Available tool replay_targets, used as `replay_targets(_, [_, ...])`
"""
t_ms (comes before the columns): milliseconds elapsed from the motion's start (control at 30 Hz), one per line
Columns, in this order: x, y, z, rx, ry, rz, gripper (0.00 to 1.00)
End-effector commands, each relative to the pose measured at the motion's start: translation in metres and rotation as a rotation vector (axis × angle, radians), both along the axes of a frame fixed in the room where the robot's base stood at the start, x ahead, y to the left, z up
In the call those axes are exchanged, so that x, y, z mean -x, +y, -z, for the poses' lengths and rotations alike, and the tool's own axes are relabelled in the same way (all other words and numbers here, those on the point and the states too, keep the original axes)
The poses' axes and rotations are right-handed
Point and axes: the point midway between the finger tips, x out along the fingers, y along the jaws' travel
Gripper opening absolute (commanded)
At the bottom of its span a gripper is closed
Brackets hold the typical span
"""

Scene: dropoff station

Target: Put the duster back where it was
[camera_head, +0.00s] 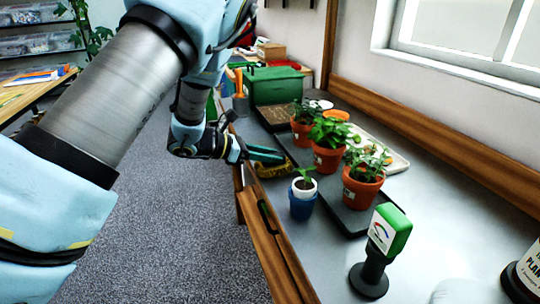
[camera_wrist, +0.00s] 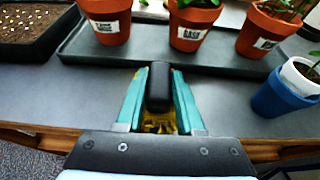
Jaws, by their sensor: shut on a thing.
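My gripper (camera_head: 282,157) is over the near left edge of the grey bench, with its teal fingers shut on the duster (camera_head: 272,171). The duster's yellow part shows just below the fingers. In the wrist view the duster's dark handle (camera_wrist: 158,88) sits between the two fingers of my gripper (camera_wrist: 157,76), with yellow bristles or fibres behind it. Much of the duster is hidden by the fingers, and I cannot tell whether it touches the bench.
Potted plants (camera_head: 328,157) stand in a dark tray (camera_head: 345,219) right of my gripper. A blue-and-white pot (camera_head: 302,204) is nearer. A seed tray (camera_head: 275,117) and green box (camera_head: 276,86) are behind. A green-headed meter (camera_head: 388,232) stands in front. Some bare bench lies between.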

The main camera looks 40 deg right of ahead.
Motion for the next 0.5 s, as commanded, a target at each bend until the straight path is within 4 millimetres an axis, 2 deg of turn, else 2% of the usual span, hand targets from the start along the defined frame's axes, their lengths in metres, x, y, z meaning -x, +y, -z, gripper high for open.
replay_targets(33, [0.0, 0.0, 0.0029, 0.0, 0.0, 0.0, 0.0])
replay_targets(67, [0.0, 0.0, 0.0019, 0.0, 0.0, 0.0, 0.39])
replay_targets(100, [0.0001, 0.0001, 0.0014, 0.0, 0.0, 0.0, 0.43])
replay_targets(300, [0.0, 0.0001, 0.0014, 0.0, 0.001, 0.0, 0.66])
replay_targets(500, [0.0, 0.0001, 0.0014, -0.001, 0.0, 0.0, 0.67])
